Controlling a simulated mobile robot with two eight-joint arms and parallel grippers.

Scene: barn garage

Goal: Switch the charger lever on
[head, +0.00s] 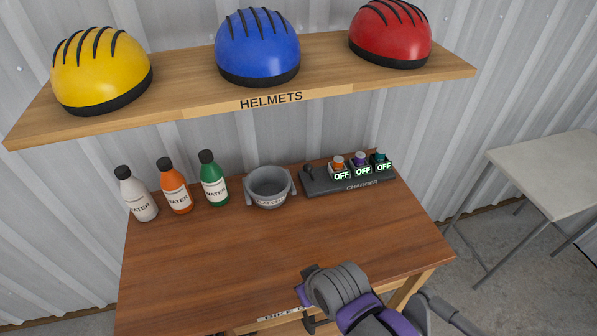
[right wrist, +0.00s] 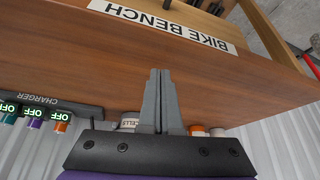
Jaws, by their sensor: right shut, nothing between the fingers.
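The dark charger (head: 322,185) sits at the back right of the wooden bench. It holds an orange, a purple and a teal cell, each above a green-lit OFF sign. A small black lever (head: 309,171) stands at its left end; its exact tilt is hard to tell. The charger (right wrist: 55,108) also shows upside down at the left of the right wrist view, its lever not clear there. My right gripper (right wrist: 160,74) is shut and empty, over the bench and apart from the charger. In the head view my right arm is at the front edge. My left gripper is not in view.
A grey cup (head: 268,188) stands just left of the charger. White, orange and green water bottles (head: 174,186) stand further left. A helmet shelf (head: 330,76) overhangs the back. The middle of the bench (head: 240,245) is clear. A pale table (head: 550,170) stands right.

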